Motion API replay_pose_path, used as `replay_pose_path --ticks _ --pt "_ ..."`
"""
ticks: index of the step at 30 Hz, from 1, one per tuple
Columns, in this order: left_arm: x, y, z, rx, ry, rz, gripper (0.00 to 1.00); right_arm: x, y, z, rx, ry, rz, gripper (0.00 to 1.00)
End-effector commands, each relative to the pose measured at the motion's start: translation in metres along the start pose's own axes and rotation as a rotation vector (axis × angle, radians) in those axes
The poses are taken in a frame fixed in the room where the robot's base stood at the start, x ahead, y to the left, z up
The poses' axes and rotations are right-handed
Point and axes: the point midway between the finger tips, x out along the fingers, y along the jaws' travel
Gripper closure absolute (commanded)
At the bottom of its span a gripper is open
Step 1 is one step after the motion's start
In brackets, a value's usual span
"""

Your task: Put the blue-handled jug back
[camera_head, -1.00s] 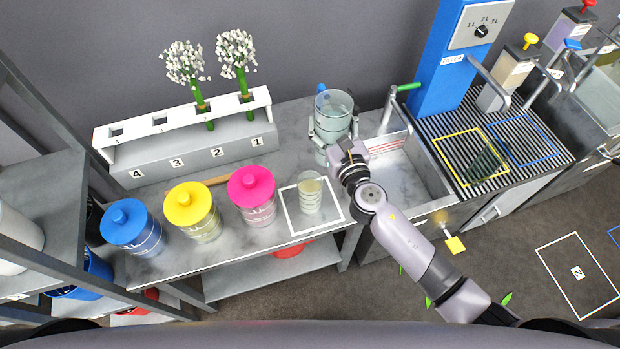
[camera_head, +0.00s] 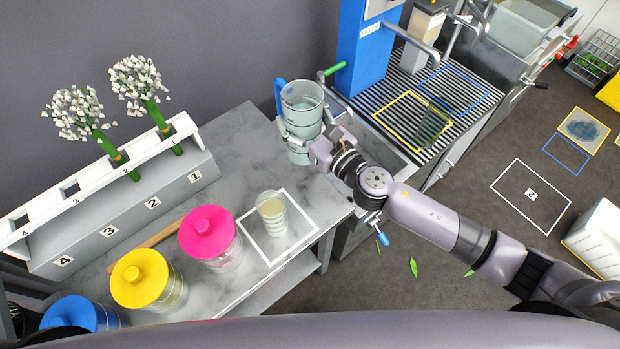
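The clear jug (camera_head: 302,103) with a blue handle (camera_head: 279,97) is upright at the right end of the grey marble bench, and its handle points left. My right gripper (camera_head: 300,130) has its fingers around the jug's body, closed on it from the right side. I cannot tell whether the jug's base touches the bench. A blue-outlined square (camera_head: 455,93) and a yellow-outlined square (camera_head: 412,121) are marked on the striped grille, to the right of the jug. My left gripper is not in view.
A glass (camera_head: 271,212) stands in a white outlined square on the bench. Pink (camera_head: 208,233), yellow (camera_head: 140,279) and blue (camera_head: 80,314) lidded tubs line the front. A rack (camera_head: 125,195) holds two white flower stems. A blue dispenser column (camera_head: 365,50) stands behind the grille.

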Motion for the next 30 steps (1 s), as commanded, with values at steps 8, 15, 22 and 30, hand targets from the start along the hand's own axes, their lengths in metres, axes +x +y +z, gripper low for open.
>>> replay_pose_path --ticks 8,15,22,30 --pt "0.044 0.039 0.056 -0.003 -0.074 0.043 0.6 0.0 0.0 -0.076 0.005 0.0 -0.003 1.0" --pt "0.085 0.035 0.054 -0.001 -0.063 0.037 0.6 0.0 0.0 -0.126 0.003 -0.001 -0.003 1.0" --pt "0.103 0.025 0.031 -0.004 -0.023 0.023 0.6 0.0 0.0 -0.147 0.002 -0.002 -0.002 1.0" --pt "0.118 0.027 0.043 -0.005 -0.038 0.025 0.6 0.0 -0.001 -0.164 0.002 -0.001 -0.003 1.0"
